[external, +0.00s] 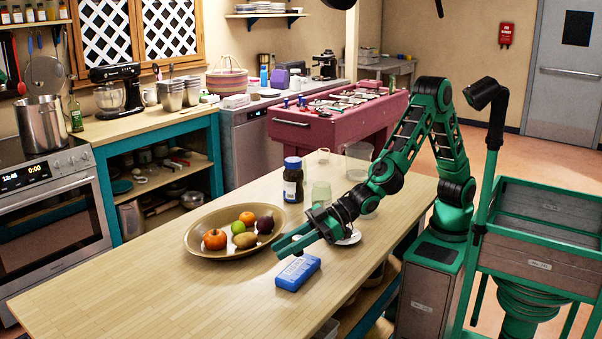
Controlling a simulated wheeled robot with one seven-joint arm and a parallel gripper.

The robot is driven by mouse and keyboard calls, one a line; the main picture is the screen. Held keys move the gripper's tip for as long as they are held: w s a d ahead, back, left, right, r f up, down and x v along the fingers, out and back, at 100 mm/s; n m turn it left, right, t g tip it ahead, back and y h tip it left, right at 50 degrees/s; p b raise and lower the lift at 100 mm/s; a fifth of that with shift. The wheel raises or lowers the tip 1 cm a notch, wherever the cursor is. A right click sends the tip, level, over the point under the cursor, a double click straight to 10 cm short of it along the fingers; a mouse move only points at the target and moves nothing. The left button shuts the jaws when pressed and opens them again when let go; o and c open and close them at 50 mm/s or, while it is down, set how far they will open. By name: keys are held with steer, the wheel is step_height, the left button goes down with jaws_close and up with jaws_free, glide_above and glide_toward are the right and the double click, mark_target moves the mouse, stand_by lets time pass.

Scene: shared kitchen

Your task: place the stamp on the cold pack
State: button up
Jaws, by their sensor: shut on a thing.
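The cold pack (298,273) is a flat blue block with pale marking on its top, lying on the wooden counter right of the fruit bowl. My gripper (281,248) reaches in from the right, with its green fingers just above and behind the cold pack's far edge. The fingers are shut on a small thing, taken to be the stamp. The stamp cannot be made out at this size and is hidden by the fingers. Nothing can be seen resting on the cold pack's top.
A wide bowl of fruit (207,247) stands to the left of my gripper. A dark jar (292,184) and a greenish glass (321,194) stand behind it. A white dish (350,238) lies under my wrist. The counter's near left (150,290) is clear.

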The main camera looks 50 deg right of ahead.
mark_target(286, 270)
steer(key=shift+f, duration=1.95)
steer(key=shift+f, duration=0.1)
steer(key=o, duration=1.1)
steer(key=v, duration=1.2)
steer(key=shift+w, duration=0.1)
